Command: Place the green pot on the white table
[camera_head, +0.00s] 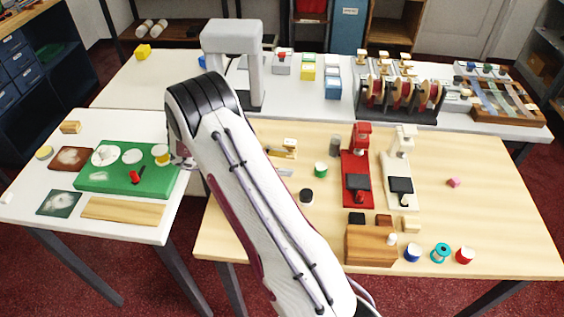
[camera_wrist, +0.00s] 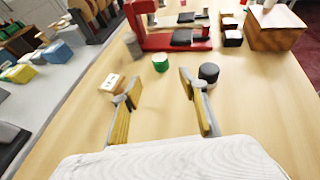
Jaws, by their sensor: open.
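The green pot (camera_head: 320,169) is a small cylinder with a pale top, standing upright on the wooden table (camera_head: 480,225). In the wrist view the green pot (camera_wrist: 160,63) stands beyond my fingertips, roughly centred between them and apart from both. My gripper (camera_wrist: 165,92) is open and empty above the wooden table. In the head view my arm hides most of it. The white table (camera_head: 40,195) at the left carries a green mat (camera_head: 115,182) with pale discs and a red-handled tool on it.
A black pot (camera_wrist: 208,73) stands by the right finger and a pale wooden block (camera_wrist: 112,84) by the left. The red press (camera_head: 356,170) and white press (camera_head: 401,170) stand right of the green pot.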

